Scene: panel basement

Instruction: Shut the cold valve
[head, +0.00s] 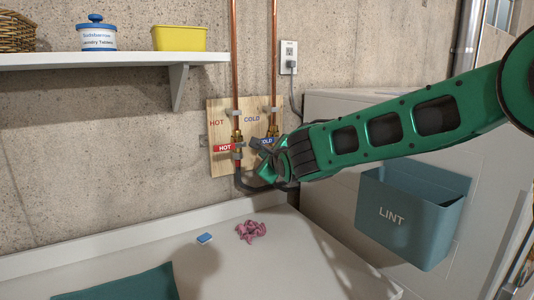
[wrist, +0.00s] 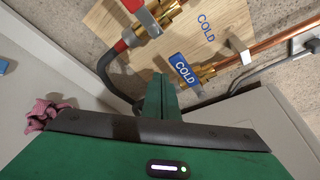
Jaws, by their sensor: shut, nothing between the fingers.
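The cold valve's blue lever (head: 267,141) is on the right-hand copper pipe in the head view, partly hidden by my gripper (head: 262,149). In the wrist view the blue lever (wrist: 183,70), marked COLD, lies roughly crosswise to its pipe at the brass valve body (wrist: 208,72). My gripper's fingers (wrist: 161,90) are together and empty, close beside the lever's near end. I cannot tell whether they touch it. The hot valve's red lever (head: 226,148) lies crosswise on the left-hand pipe.
Both pipes run over a wooden board (head: 220,170) on the concrete wall. A black hose (wrist: 110,75) loops below the valves. A pink cloth (head: 250,230) and a blue sponge (head: 204,238) lie on the white surface below. A teal LINT bin (head: 410,215) hangs at right.

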